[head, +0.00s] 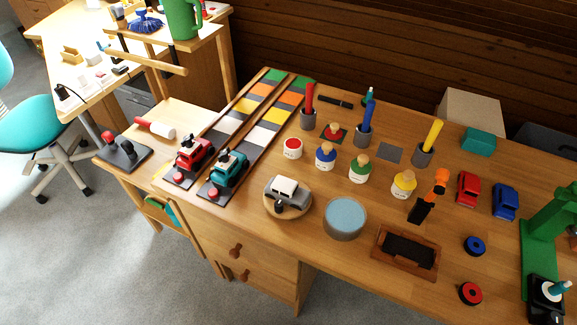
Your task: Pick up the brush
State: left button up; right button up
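Three brush-like sticks stand upright in small grey cups on the wooden workbench (290,238): a red one (309,97) at the back, a blue one (368,115) to its right, and a yellow one (433,134) further right. Their lower ends are hidden in the cups. A blue bristly item (147,24) sits on the other bench at the upper left. I cannot tell which of these is the brush meant. Neither of my grippers shows in the head view.
Paint jars (359,170) with wooden tops stand before the cups. Nearby are a grey car on a round stand (288,192), a blue-topped tin (345,217), a dark tray (405,250), and red (467,189) and blue (505,202) cars. A green stand (540,250) rises at right.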

aim_at(309, 85)
jog(key=z, duration=0.55)
jog(key=j+z, duration=0.2)
jog(key=z, duration=0.2)
jog(key=j+z, duration=0.2)
jog(key=z, duration=0.15)
jog(key=k+j+z, duration=0.1)
jog(key=z, duration=0.3)
jog(key=k+j+z, duration=0.1)
jog(key=z, duration=0.25)
jog(key=k+j, duration=0.25)
jog(key=j, duration=0.15)
